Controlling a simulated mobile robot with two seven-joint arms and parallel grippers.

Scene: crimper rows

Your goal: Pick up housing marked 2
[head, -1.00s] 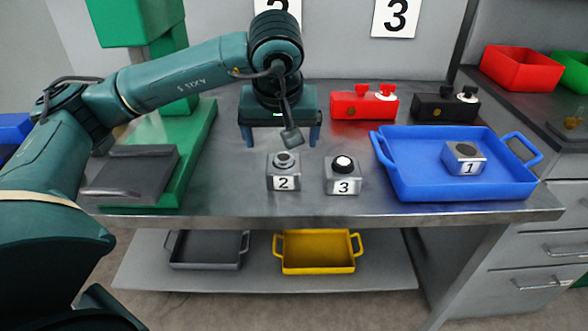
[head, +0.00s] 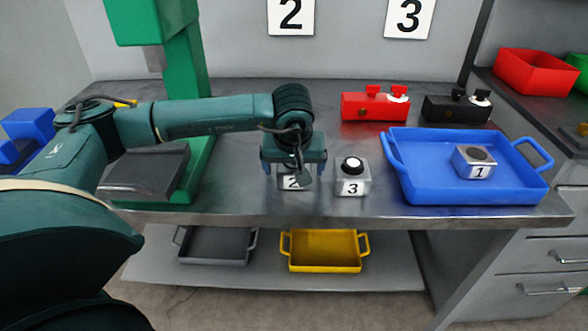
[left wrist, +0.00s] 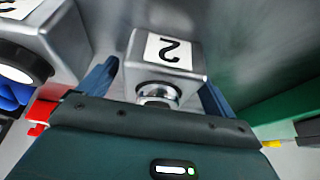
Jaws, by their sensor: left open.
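The housing marked 2 (head: 290,183) is a small metal block on the table, mostly hidden behind my left gripper in the head view. In the left wrist view the housing marked 2 (left wrist: 190,54) shows its label and a round metal top fitting, between the two blue fingers. My left gripper (head: 293,170) is open and hangs right over it, with the fingers on either side and not closed on it. The housing marked 3 (head: 353,178) stands close by on the right, with a black and white knob on top. My right gripper is not in view.
A blue tray (head: 420,190) holds the housing marked 1 (head: 474,162). A red box (head: 374,106) and a black box (head: 456,107) stand behind. A green press (head: 186,130) is at left. Grey (head: 216,261) and yellow (head: 324,267) trays are on the shelf below.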

